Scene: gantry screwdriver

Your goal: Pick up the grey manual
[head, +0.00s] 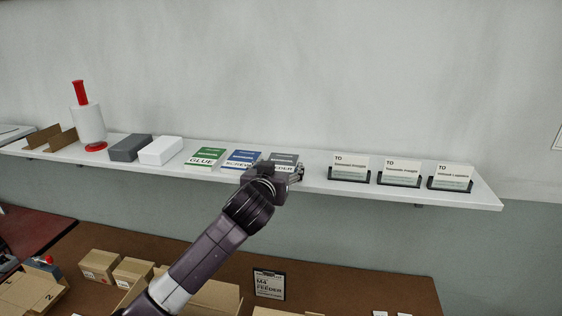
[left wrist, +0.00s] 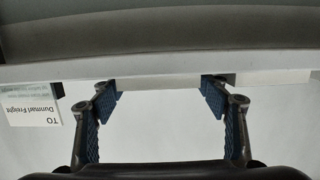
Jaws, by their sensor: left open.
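The grey manual (head: 285,157) lies on the white wall shelf, right of the blue manual (head: 242,156) and the green manual (head: 205,157). My left gripper (head: 297,172) is at the shelf's front edge, in front of the grey manual, and with my wrist hides its lower part. In the left wrist view, which is upside down, my left gripper (left wrist: 160,98) is open, its two blue-padded fingers wide apart. A thin pale strip shows between them along the shelf edge; I cannot tell surely whether it is the manual. I see no contact. My right gripper is not in view.
Several card holders (head: 349,168) stand right on the shelf (head: 475,199); one card (left wrist: 32,110) shows beside my fingers in the left wrist view. A brown table with cartons (head: 99,264) is below.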

